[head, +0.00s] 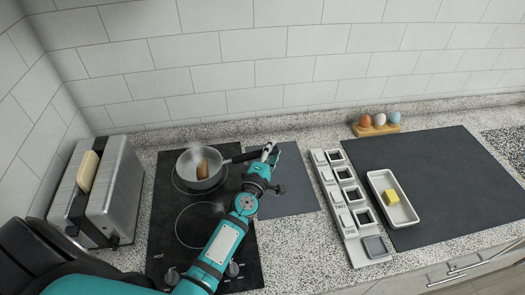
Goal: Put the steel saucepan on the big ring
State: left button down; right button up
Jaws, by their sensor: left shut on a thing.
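The steel saucepan (187,181) is upright over the rear ring (175,180) of the black hob (165,240), with the ring's outline showing around it. I cannot tell whether its base touches the glass. A brown oblong thing (202,169) is in the pan. Its dark handle (245,156) points right. My left gripper (267,156) is shut on the handle's end. The front ring (180,225) is bare, partly hidden by my left arm. My right gripper is not in view.
A steel toaster (113,200) with bread stands left of the hob. To the right are a dark mat (290,190), a row of labelled compartments (347,215), a white dish with butter (400,210), and eggs on a wooden holder (378,129). A tiled wall is behind.

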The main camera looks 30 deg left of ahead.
pick_arm(q)
jog(key=w+a+f+b, duration=0.1)
jog(key=a+f+b, duration=0.1)
jog(key=b, duration=0.1)
jog(key=w+a+f+b, duration=0.1)
jog(key=a+f, duration=0.1)
jog(key=shift+w+b, duration=0.3)
jog(key=shift+w, duration=0.05)
jog(key=shift+d+r, duration=0.1)
jog(key=shift+r, duration=0.05)
jog(key=c, duration=1.1)
grip_release()
jog(key=s, duration=0.3)
jog(key=s+d, duration=0.1)
jog(key=s, duration=0.7)
jog(key=shift+d, duration=0.2)
jog(key=shift+s, duration=0.5)
